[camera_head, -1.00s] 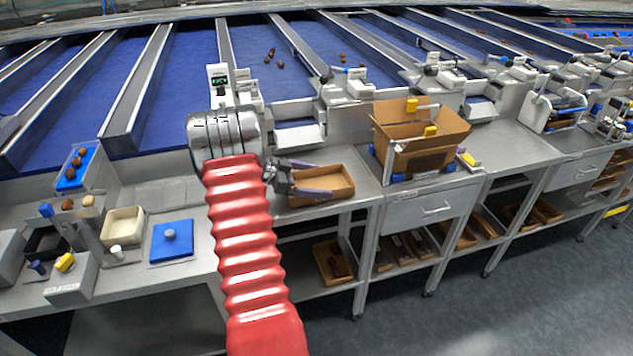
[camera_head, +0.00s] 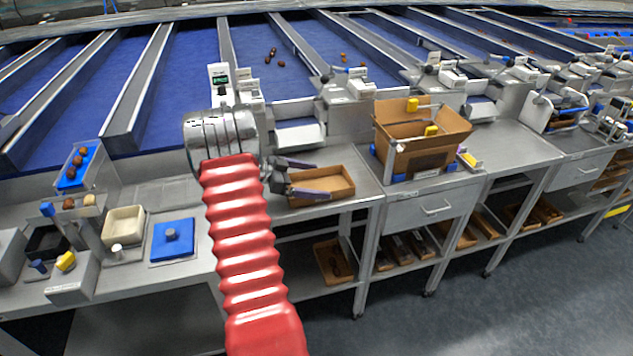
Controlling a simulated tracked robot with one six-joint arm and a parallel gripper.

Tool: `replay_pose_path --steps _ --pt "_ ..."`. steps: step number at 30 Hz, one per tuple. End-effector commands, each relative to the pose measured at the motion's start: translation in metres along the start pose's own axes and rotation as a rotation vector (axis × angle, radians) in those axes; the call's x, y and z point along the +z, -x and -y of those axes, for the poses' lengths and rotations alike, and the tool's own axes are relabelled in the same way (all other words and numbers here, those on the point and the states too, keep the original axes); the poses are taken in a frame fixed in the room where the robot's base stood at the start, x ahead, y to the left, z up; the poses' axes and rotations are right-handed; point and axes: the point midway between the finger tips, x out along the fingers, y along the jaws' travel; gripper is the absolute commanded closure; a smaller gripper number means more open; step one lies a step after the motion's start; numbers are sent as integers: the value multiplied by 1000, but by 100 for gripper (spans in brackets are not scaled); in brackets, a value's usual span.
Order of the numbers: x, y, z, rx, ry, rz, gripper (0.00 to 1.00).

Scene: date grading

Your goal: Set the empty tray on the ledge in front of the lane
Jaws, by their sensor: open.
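The empty tray (camera_head: 337,181) is a shallow brown cardboard tray on the grey ledge (camera_head: 364,190), in front of a lane with a metal chute mouth (camera_head: 299,130). I see nothing inside it. My gripper (camera_head: 325,180) is at the tray's left end, with its two dark fingers pointing right and spread apart. One finger shows near the tray's far left side, the other across its near left part. Whether they touch the tray I cannot tell. My red sleeved arm and metal wrist hide the counter left of the gripper.
A tall open cardboard box (camera_head: 420,140) with yellow-handled parts stands right of the tray. A blue pad (camera_head: 172,240) and a cream bin (camera_head: 124,225) are on the left counter. Another brown tray (camera_head: 332,262) sits on the shelf below. Several dates lie on the blue lanes.

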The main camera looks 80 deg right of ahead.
Motion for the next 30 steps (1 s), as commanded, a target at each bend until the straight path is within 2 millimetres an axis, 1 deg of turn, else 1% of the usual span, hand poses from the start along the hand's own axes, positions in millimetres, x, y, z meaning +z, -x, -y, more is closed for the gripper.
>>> replay_pose_path --steps 1,12,18,23,30 --pt "0 8 1 -3 0 -1 0" --pt "0 71 1 -4 0 -1 0" --pt "0 98 1 -2 0 -1 0" --pt "0 106 0 0 1 -1 0" --pt "0 107 0 0 1 -1 0"
